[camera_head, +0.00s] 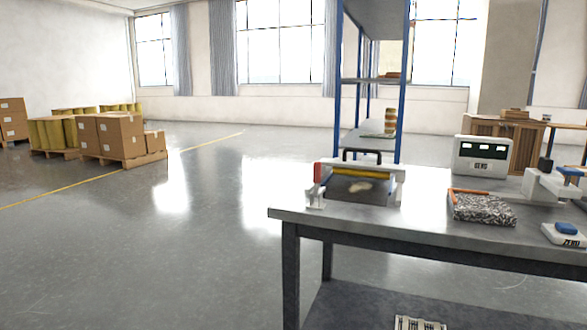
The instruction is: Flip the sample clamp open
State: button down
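A white frame device (313,198) stands at the left end of the grey table. It has a red end piece, a yellow bar across the back, a black handle (362,153) and a dark bed with a pale patch on it. A white jointed fixture (545,186) with a blue part stands at the table's right side, partly cut by the picture edge. Which of these is the sample clamp, I cannot tell for sure, nor whether it is open. My gripper is not in view.
On the table (420,222) are a speckled block (482,209) with an orange edge, a white box with dark displays (483,156) and a small white unit with a blue top (565,235). Blue shelving (403,100) stands behind. The floor at left is clear up to stacked cartons (120,136).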

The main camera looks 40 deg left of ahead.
aim_at(317, 165)
jog(key=u, duration=0.4)
jog(key=i, duration=0.4)
jog(key=u, duration=0.35)
